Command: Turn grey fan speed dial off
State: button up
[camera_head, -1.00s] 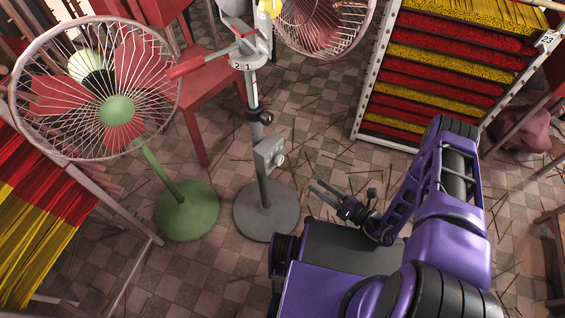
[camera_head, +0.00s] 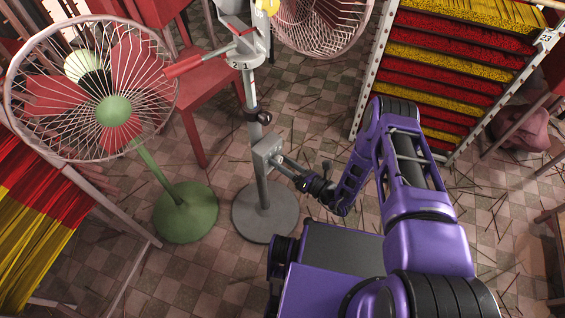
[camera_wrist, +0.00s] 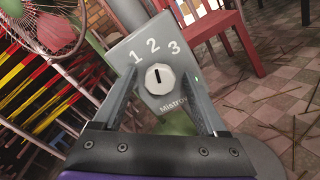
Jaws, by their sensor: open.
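The grey fan's control box (camera_head: 266,153) sits on its upright post in the head view. In the wrist view the box face (camera_wrist: 140,45) is tilted and bears the digits 1, 2 and 3. The silver many-sided speed dial (camera_wrist: 159,78) sits below the digits. Its short dark mark runs nearly upright in the picture, roughly in line with the 2; which end is the pointer is unclear. My gripper (camera_head: 280,163) is open, with its fingers (camera_wrist: 160,80) on either side of the dial. I cannot tell whether they touch it. In the head view they cover the dial.
A green fan (camera_head: 115,110) stands to the left, with its round base (camera_head: 186,212) beside the grey base (camera_head: 265,212). A red chair (camera_head: 215,95) is behind. A rack of red and yellow incense (camera_head: 450,75) stands at the right.

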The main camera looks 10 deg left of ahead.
grip_shut()
dwell(0.3)
jog(key=n, duration=0.3)
jog(key=shift+n, duration=0.4)
jog(key=n, duration=0.4)
jog(key=shift+s+n, duration=0.1)
jog(key=shift+n, duration=0.2)
jog(key=n, duration=0.3)
jog(key=shift+f+n+p, duration=0.1)
jog(key=shift+n+p, duration=0.55)
jog(key=shift+n, duration=1.55)
